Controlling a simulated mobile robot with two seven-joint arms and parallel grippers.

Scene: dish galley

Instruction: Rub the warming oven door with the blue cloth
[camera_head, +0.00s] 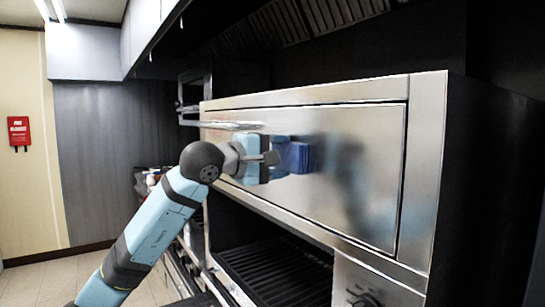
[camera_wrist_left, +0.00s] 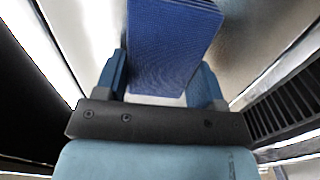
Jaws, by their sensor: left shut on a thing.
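The warming oven door (camera_head: 355,160) is a shiny steel panel, closed, at the right of the head view. My left gripper (camera_head: 287,156) is in front of its left part, shut on the folded blue cloth (camera_head: 299,158). The cloth faces the door panel, and its reflection shows in the steel. I cannot tell for sure whether it touches the door. In the left wrist view the cloth (camera_wrist_left: 172,45) sits between the two blue fingers (camera_wrist_left: 163,80), with the steel surface beyond it. My right gripper is not in view.
A bar handle (camera_head: 232,125) stands out at the upper left of the door. Below the door is an open bay with a dark grill rack (camera_head: 280,270). A dark hood (camera_head: 290,30) hangs above. A red box (camera_head: 18,131) is on the far left wall.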

